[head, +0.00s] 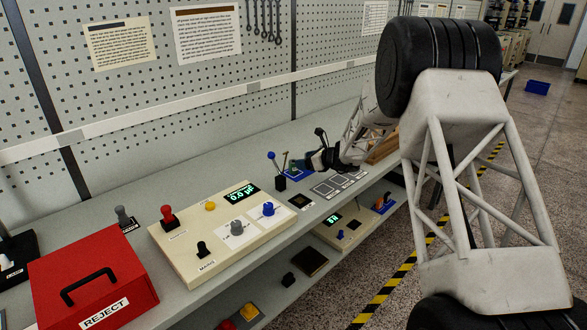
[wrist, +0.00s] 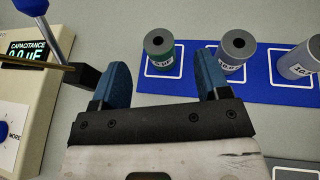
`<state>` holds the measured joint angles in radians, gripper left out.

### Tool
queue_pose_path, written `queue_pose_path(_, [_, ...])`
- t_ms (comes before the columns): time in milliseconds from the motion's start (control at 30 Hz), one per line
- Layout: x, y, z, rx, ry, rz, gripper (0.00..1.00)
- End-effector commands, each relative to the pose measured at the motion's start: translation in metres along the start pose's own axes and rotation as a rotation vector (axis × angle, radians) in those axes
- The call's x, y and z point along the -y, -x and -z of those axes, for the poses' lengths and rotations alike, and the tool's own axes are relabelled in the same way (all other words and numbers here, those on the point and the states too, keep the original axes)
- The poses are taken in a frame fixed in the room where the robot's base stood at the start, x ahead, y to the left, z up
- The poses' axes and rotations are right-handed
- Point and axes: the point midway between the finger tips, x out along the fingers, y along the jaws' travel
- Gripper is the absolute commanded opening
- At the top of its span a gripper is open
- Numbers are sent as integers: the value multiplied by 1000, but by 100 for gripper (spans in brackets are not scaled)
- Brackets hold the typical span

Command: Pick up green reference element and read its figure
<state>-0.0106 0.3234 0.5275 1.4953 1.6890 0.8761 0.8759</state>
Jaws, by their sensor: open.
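The green reference element (wrist: 160,46) is a short upright cylinder with a dark hole in its top. It stands in a white-outlined square on a blue mat (wrist: 190,96). Its white label shows "µF", but the number is too small to read surely. My gripper (wrist: 162,64) is open and empty in the wrist view, with the green element ahead of and between its blue fingertips, no contact visible. In the head view my gripper (head: 322,158) is beside the blue mat (head: 296,173), partly hiding things there. The capacitance display (wrist: 27,52) reads 0.0 µF.
Two grey cylinders (wrist: 234,50) and (wrist: 301,60) stand right of the green one, the first close to my right finger. A blue-knobbed lever with a dark block (wrist: 86,76) is near my left finger. The cream meter box (head: 205,235) and red reject box (head: 92,275) stand farther left.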

Motion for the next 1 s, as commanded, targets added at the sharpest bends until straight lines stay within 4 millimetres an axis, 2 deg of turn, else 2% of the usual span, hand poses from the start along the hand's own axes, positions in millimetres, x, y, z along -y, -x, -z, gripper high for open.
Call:
queue_pose_path(133, [0,-9,-1,1,1,0,69])
queue_pose_path(567, [0,-13,0,1,0,0,69])
queue_pose_path(1000, [-2,-56,2,0,1,0,69])
